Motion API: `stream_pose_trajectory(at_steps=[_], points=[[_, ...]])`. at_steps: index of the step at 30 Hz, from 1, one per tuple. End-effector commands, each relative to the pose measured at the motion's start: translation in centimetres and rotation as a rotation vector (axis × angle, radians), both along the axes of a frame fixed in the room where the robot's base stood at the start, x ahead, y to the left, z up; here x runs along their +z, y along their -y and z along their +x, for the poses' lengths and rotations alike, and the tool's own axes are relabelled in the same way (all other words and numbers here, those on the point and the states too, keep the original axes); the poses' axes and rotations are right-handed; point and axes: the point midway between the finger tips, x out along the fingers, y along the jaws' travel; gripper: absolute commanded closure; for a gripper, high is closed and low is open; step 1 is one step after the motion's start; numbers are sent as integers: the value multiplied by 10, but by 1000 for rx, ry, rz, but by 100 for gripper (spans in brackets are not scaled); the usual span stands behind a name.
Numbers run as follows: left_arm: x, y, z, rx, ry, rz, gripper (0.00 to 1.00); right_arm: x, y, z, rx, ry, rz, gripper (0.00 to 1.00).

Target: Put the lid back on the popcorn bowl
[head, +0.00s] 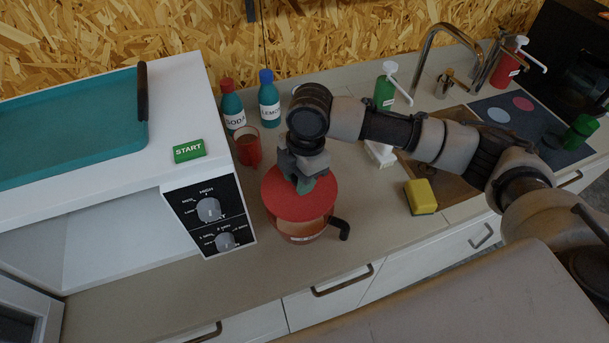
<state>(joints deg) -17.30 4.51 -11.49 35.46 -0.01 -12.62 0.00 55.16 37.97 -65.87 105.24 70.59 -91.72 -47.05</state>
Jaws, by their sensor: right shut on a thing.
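The popcorn bowl (303,234) stands on the counter right of the microwave. It is a see-through, reddish-brown bowl with a dark handle (340,227) at its right. The round red lid (295,208) is at the bowl's top; from this angle I cannot tell whether it rests fully on the rim or is just above it. My right gripper (304,183) points down at the lid's middle and is shut on its green knob, which the fingers partly hide. My left gripper is not in view.
The white microwave (110,200) with a teal tray (70,130) on top is close at left. A red glass (247,147) and two bottles, soda (232,106) and lemon (268,98), stand behind the bowl. A yellow sponge (420,196) lies to the right.

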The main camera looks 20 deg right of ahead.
Motion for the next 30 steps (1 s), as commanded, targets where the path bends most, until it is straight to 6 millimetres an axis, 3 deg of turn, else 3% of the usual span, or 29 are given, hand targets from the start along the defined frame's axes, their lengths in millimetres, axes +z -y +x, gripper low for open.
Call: stream_pose_trajectory(at_steps=[16, 30], points=[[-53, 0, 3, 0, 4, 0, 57, -43, 0, 0, -2, 1, 0, 89], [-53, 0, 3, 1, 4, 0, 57, -60, 0, 0, -4, 1, 0, 89]])
